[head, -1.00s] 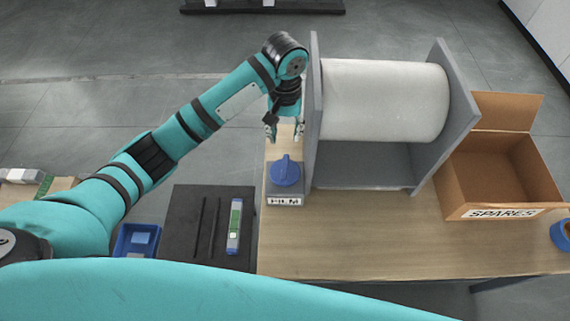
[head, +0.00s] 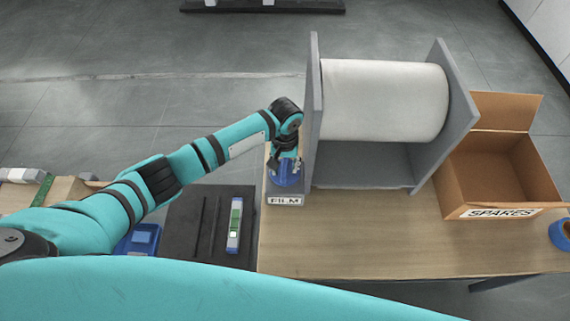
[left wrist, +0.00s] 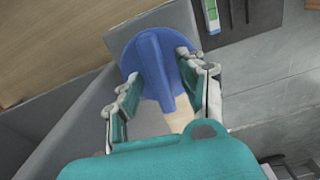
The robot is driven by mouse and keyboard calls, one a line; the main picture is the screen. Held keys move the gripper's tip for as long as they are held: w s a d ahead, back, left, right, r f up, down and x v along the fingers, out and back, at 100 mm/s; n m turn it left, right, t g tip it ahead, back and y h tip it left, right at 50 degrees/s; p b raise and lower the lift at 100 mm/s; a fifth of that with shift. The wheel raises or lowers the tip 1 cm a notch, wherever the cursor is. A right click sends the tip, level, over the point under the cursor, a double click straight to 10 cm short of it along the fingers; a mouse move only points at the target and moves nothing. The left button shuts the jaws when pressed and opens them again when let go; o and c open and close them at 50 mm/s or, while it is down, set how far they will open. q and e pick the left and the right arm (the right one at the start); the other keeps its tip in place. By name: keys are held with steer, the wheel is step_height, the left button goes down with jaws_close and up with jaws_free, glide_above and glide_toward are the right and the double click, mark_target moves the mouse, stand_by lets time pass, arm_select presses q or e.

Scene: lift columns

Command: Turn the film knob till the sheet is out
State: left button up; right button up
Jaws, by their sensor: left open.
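The blue film knob (head: 286,181) sits on a grey box labelled FILM (head: 286,200) at the table's left end. In the left wrist view the knob (left wrist: 153,58) is a round disc with a raised bar across it. My left gripper (head: 284,165) is open at the knob, one finger on either side of the bar; I cannot tell whether they touch it. The white film roll (head: 385,100) lies between grey side plates just right of the knob. No loose sheet shows below the roll. My right gripper is out of view.
A SPARES carton (head: 500,175) stands open on the table's right, with a blue tape roll (head: 562,235) near it. A dark stand (head: 185,240) with a level-like tool (head: 235,225) is at left. The table's front (head: 380,235) is clear.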

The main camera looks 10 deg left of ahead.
arm_select(q)
jaws_close()
